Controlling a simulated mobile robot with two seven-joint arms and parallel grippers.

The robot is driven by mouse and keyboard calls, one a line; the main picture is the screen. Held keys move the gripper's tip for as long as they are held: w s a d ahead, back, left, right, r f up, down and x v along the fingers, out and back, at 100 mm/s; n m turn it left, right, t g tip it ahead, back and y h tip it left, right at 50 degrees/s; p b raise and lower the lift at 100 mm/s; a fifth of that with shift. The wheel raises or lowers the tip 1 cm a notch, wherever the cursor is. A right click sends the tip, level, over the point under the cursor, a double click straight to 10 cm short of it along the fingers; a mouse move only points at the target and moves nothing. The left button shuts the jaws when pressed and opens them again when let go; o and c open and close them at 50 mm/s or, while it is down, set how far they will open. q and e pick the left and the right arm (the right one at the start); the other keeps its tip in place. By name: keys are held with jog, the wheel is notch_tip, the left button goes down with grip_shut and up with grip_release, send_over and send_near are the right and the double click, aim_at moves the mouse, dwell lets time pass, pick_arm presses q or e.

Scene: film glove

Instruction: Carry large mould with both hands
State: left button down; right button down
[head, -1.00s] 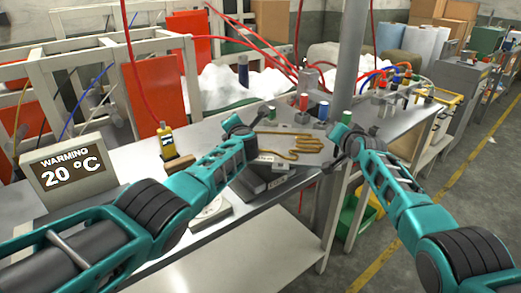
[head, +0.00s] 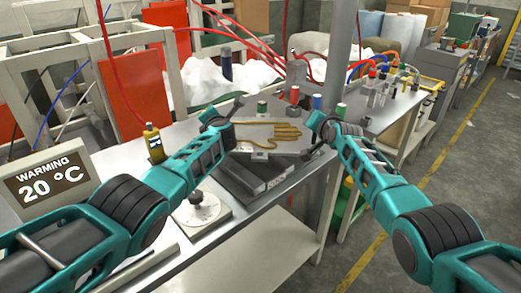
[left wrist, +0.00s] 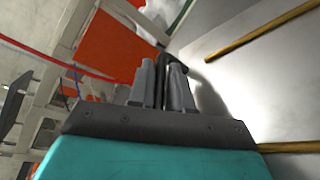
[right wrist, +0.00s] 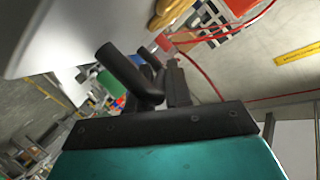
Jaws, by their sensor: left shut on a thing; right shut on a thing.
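The large mould (head: 250,131) is a flat grey plate with a yellow hand-shaped outline on top, seen past the middle of the bench in the head view. My left gripper (head: 213,117) is shut on the dark handle at its left side. In the left wrist view the plate (left wrist: 240,80) fills the right, with the handle between the fingers (left wrist: 165,82). My right gripper (head: 319,127) is shut on the handle at the right side. In the right wrist view the plate (right wrist: 60,35) is at upper left. The mould looks roughly level; its clearance is unclear.
A dark block (head: 250,177) lies in front of the mould. Coloured cylinders (head: 316,102) and a grey post (head: 343,60) stand behind.

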aim_at(310, 134)
pick_arm(q)
jog(key=shift+w+d+r, duration=0.1)
pick_arm(e)
jog(key=shift+w+r, duration=0.1)
jog(key=shift+r, duration=0.05)
dwell(0.4)
